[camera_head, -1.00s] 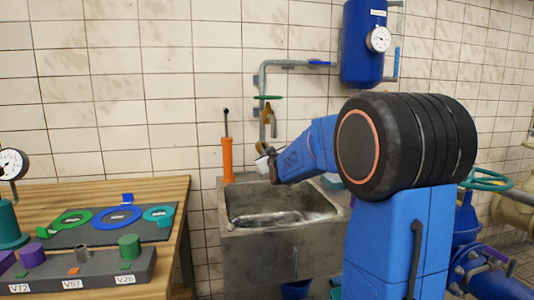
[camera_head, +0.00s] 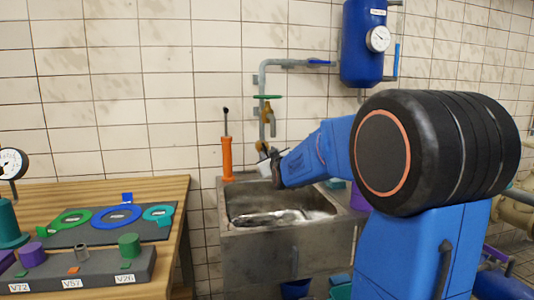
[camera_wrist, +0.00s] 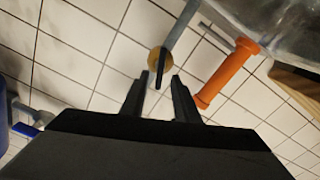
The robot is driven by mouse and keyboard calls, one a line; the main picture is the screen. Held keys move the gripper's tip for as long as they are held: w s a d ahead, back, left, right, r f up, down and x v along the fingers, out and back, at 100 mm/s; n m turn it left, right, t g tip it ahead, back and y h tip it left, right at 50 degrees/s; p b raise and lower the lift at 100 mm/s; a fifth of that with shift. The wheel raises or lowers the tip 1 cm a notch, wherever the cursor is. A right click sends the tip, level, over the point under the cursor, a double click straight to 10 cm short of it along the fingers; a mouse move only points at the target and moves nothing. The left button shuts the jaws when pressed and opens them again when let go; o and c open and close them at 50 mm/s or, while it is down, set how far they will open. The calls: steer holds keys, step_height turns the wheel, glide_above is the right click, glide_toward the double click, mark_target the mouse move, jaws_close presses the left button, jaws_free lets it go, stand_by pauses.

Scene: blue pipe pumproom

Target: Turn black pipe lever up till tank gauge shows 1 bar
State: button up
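A narrow dark bar, possibly the black pipe lever (camera_wrist: 160,68), shows in the wrist view in front of a round brass-coloured fitting (camera_wrist: 153,59). My gripper (camera_wrist: 160,78) is open and empty, its two dark fingers apart, with the bar in line with the gap. I cannot tell whether the bar is between the fingers or beyond them. In the head view my arm reaches toward the wall pipe (camera_head: 262,85) above the sink; the fingertips are not clear there. The blue tank (camera_head: 362,60) hangs on the wall, with a round white gauge (camera_head: 378,39) whose reading is too small.
The sink (camera_head: 240,238) stands below. A brass tap (camera_head: 268,115) and a blue lever (camera_head: 319,62) are on the piping. A wooden table (camera_head: 165,190) stands left.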

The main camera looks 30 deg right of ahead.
steer(key=v, duration=1.3)
steer(key=shift+s, duration=0.15)
